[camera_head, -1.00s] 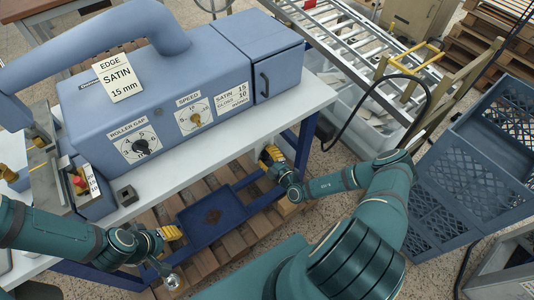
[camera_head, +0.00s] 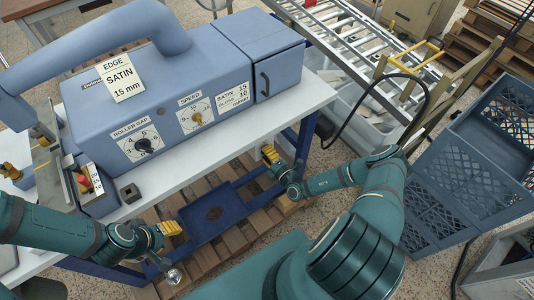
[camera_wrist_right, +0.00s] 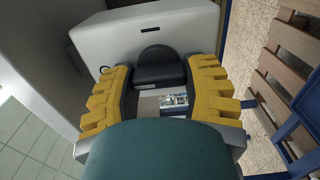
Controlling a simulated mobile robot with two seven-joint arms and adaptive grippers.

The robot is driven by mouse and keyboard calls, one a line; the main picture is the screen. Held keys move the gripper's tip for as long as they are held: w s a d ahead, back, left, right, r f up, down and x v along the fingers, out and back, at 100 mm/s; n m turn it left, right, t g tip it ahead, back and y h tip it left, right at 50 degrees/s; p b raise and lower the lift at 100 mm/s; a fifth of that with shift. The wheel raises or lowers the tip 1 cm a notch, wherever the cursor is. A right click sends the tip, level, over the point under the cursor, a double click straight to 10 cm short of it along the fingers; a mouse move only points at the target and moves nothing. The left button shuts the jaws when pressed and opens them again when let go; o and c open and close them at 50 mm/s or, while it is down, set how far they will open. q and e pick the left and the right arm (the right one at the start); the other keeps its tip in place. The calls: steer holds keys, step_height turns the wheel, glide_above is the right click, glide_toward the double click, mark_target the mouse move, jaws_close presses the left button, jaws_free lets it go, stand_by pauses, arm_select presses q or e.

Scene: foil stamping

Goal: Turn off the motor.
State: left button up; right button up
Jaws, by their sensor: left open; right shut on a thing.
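The blue-grey foil stamping machine (camera_head: 110,115) stands on a white-topped bench, with a roller gap dial (camera_head: 142,145) and a speed dial (camera_head: 196,117) on its front. A small control box (camera_head: 98,200) with a red button (camera_head: 83,179) sits at its left end. My left gripper (camera_head: 170,228) is open and empty in front of the bench, right of and nearer than that box. My right gripper (camera_head: 268,153) is by the bench's front edge. In the right wrist view its yellow fingers (camera_wrist_right: 163,85) stand either side of a dark rounded thing (camera_wrist_right: 158,66), whose identity is unclear.
A small dark block (camera_head: 129,193) lies on the bench top (camera_head: 190,170) near the control box. A blue tray (camera_head: 215,212) is below on wooden slats. Blue crates (camera_head: 460,190) stand at right, and a roller conveyor (camera_head: 350,50) is behind. A black cable loops beside the machine.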

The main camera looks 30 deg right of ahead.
stand_by(0.3)
steer(key=o, duration=1.2)
steer(key=s, duration=1.2)
steer(key=shift+d, duration=0.45)
